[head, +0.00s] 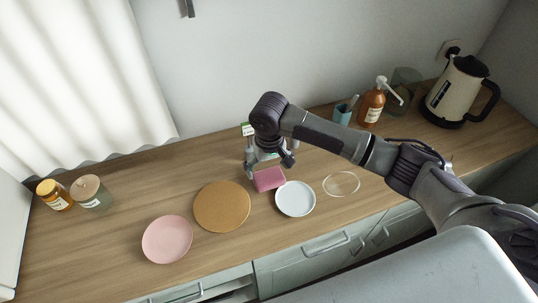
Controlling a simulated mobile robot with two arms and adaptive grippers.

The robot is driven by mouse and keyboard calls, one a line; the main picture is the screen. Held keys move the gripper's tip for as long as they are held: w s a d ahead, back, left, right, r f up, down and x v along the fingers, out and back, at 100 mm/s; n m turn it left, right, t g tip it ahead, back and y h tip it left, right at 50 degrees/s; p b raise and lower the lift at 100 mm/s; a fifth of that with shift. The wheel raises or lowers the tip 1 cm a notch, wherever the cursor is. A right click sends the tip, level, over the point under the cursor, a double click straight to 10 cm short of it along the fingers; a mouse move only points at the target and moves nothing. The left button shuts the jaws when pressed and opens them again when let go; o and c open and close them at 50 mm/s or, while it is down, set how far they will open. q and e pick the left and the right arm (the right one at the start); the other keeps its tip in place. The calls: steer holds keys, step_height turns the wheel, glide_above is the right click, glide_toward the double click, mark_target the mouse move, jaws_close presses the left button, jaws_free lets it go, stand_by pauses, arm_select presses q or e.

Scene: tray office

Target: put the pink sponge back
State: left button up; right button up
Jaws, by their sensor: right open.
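The pink sponge (269,179) is on the wooden counter, just left of a small white plate. My right gripper (266,164) is right above and behind the sponge, with its fingers pointing down. It is open, and its fingers are partly hidden by my own wrist. I cannot tell whether the fingers touch the sponge. My left gripper does not show.
A white plate (295,199), a clear glass dish (342,184), a round wooden board (222,206) and a pink plate (167,239) lie along the front. Jars (91,193) stand at left. A blue cup (342,115), an amber pump bottle (371,106) and a kettle (456,92) stand at the back right.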

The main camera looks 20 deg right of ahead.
mark_target(269, 178)
step_height(269, 178, up, 8)
steer(key=b, duration=0.1)
steer(key=shift+s, duration=0.1)
stand_by(0.5)
